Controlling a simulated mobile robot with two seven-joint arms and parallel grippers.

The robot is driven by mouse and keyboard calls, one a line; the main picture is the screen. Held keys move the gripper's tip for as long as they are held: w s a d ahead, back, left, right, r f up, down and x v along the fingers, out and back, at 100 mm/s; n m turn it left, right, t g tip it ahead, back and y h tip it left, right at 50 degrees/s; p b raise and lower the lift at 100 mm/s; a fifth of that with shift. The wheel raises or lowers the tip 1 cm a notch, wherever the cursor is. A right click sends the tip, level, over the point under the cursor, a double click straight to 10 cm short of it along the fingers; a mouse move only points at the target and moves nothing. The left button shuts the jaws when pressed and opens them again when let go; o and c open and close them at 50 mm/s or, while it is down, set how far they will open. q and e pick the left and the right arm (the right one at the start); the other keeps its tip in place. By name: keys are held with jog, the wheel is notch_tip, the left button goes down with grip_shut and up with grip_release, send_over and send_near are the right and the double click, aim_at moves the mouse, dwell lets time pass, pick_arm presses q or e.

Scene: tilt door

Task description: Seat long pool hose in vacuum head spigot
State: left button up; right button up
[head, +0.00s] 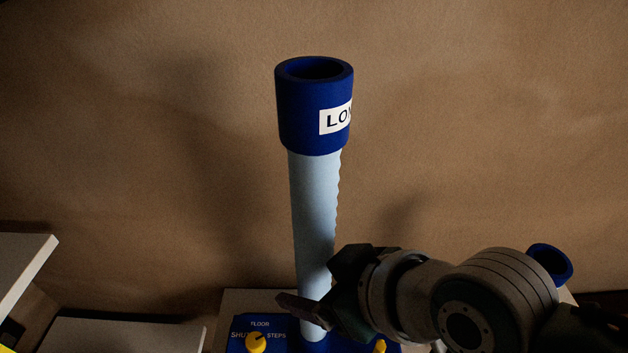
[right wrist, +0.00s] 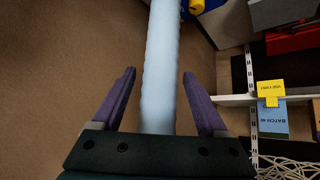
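The long hose (head: 314,205) stands upright in the head view, light blue with a dark blue cuff (head: 312,110) on top and a label partly reading "LO". Its lower end meets the blue vacuum head (head: 290,343), which has yellow knobs and the words "FLOOR", "SHUT" and "STEPS". Whether it is seated in the spigot cannot be seen. My right gripper (head: 308,300) is at the lower hose. In the right wrist view, its purple fingers (right wrist: 159,76) stand open on either side of the hose (right wrist: 158,95), with gaps on both sides. My left gripper is not in view.
Another dark blue cuff (head: 551,264) shows behind my right arm. Pale shelves (head: 22,262) stand at the lower left. The right wrist view shows a shelf unit with a blue card (right wrist: 272,122), a yellow tag (right wrist: 270,90) and pale cords (right wrist: 288,170). A brown wall lies behind.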

jog(key=shift+o, duration=0.4)
jog(key=shift+f, duration=0.1)
jog(key=p+v, duration=0.1)
jog(key=v, duration=0.9)
